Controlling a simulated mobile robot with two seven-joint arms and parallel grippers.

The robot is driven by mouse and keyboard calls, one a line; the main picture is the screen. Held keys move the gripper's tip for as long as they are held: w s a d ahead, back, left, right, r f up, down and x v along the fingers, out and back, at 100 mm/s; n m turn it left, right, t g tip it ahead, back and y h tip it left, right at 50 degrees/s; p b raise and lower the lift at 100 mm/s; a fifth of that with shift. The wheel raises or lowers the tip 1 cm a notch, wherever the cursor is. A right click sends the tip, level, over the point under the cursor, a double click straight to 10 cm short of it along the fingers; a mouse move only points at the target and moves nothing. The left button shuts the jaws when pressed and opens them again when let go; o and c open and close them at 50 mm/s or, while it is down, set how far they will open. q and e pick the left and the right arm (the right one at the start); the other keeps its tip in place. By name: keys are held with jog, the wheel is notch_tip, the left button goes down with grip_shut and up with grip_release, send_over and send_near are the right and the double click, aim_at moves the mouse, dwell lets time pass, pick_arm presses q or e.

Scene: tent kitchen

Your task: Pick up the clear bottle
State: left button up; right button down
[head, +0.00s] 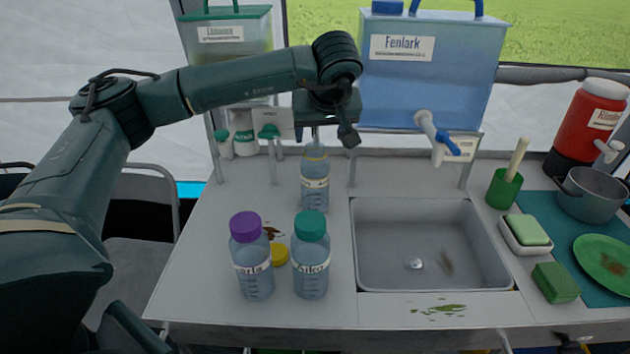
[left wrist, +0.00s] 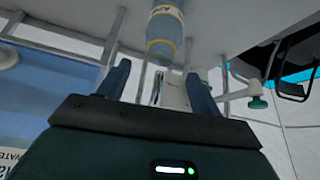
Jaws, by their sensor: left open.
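A clear bottle (head: 315,182) with a label and a yellow band stands upright at the back of the counter, left of the sink. No cap shows on it, though its top is partly hidden by my left gripper. My left gripper (head: 333,136) is above and behind this bottle, open and empty. In the left wrist view the clear bottle (left wrist: 165,38) appears beyond the fingertips of my left gripper (left wrist: 158,78), between their lines and apart from them. My right gripper is not in view.
A purple-capped bottle (head: 252,258) and a teal-capped bottle (head: 311,257) stand in front, with a yellow cap (head: 279,254) between them. The sink (head: 415,225) is to the right.

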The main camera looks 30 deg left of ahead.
pick_arm(q)
jog(key=shift+p+x, duration=0.5)
jog(key=shift+x, duration=3)
jog(key=shift+a+r, duration=0.1)
jog(key=shift+a, duration=0.05)
jog(key=shift+c, duration=0.5)
grip_shut()
jog(key=shift+r, duration=0.25)
jog(key=b, duration=0.2)
send_near(316, 144)
jog(key=v, duration=0.9)
jog(key=shift+s+a, duration=0.15)
jog(key=shift+s, duration=0.2)
dwell(0.7)
